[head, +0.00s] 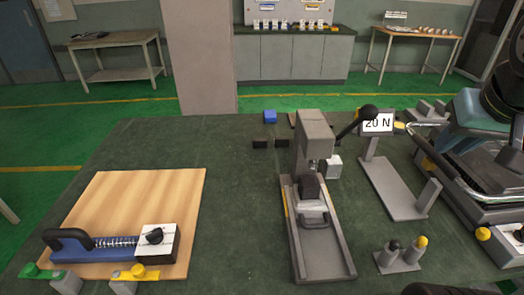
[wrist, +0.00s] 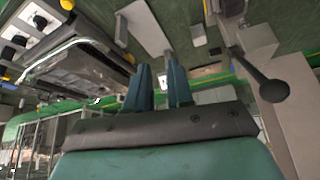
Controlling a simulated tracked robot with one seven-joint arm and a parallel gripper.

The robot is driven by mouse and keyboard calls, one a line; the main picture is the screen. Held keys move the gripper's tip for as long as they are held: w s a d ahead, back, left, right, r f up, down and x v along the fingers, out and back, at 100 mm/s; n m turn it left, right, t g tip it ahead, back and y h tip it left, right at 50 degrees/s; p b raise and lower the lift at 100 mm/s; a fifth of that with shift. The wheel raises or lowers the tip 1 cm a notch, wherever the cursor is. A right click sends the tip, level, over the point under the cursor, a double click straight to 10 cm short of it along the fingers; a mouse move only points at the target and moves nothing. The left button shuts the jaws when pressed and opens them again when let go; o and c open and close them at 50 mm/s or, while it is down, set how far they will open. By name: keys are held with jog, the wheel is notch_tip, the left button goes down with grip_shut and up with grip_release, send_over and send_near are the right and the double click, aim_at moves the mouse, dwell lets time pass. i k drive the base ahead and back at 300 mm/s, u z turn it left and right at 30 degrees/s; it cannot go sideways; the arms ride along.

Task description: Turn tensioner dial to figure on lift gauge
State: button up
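The tensioner (head: 105,243) lies on a wooden board at the front left, with a black handle at its left end and a spring along its middle. Its black dial (head: 155,236) sits on a white plate at the right end; the marks around it are too small to read. The lift gauge (head: 377,123) stands at the back right of the table, and its white display reads "20 N". My gripper (wrist: 161,82) shows in the wrist view with two teal fingers apart and nothing between them. It is at the right side, far from the dial.
A grey lever press (head: 315,145) with a black-knobbed lever stands mid-table, between the board (head: 185,190) and the gauge. A machine with a metal rail (head: 450,178) is at the right, near my arm. Small clamps (head: 137,273) sit at the board's front edge. Table between board and press is clear.

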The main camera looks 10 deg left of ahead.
aim_at(155, 237)
jog(key=u, duration=0.55)
jog(key=k, duration=1.3)
jog(key=u, duration=0.55)
jog(key=i, duration=1)
jog(key=u, duration=0.05)
